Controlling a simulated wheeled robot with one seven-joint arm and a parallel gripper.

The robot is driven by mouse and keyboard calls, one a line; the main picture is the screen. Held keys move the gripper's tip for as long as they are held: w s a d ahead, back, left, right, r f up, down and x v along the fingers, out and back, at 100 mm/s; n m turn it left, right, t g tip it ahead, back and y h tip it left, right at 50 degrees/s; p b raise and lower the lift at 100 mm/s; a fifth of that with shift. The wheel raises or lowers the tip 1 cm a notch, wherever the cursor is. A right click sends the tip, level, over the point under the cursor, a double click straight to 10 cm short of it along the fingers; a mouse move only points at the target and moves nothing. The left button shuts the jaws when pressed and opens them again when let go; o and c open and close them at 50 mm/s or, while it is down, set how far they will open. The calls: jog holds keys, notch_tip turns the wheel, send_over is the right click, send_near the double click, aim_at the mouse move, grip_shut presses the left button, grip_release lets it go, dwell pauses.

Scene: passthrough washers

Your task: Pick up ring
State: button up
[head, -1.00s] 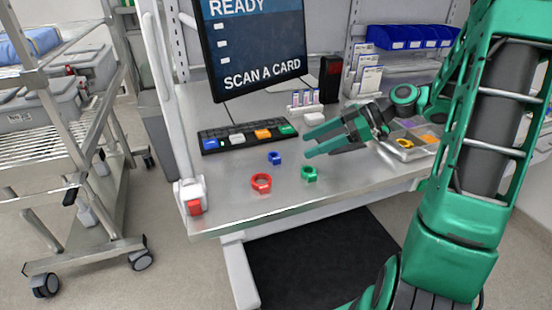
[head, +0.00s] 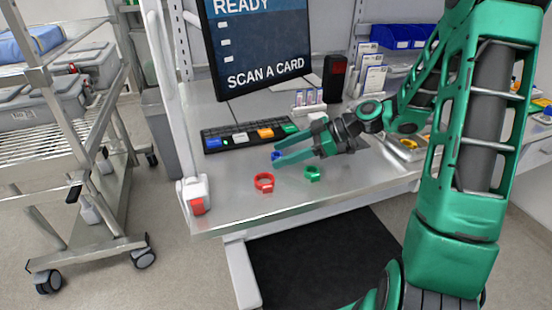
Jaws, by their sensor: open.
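A red ring (head: 264,182) lies on the metal table (head: 232,212) near its front left. A green ring (head: 312,173) lies to its right. A blue ring (head: 276,155) lies behind them and is partly hidden by my gripper's fingers. A yellow ring (head: 408,143) is at the right, in a shallow tray. My gripper (head: 277,153) is open, its green fingers pointing left, at the blue ring in the picture. I cannot tell whether the fingers touch the blue ring or are above it.
A keyboard (head: 222,141) with coloured keys lies behind the rings, below a monitor (head: 258,45). Small boxes and a dark card reader (head: 334,78) stand at the back. A white post with a red-fronted device (head: 196,196) is at the left edge. A metal cart (head: 75,150) stands left.

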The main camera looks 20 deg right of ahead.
jog(key=shift+a, duration=0.15)
jog(key=c, duration=1.1)
jog(key=shift+c, duration=0.2)
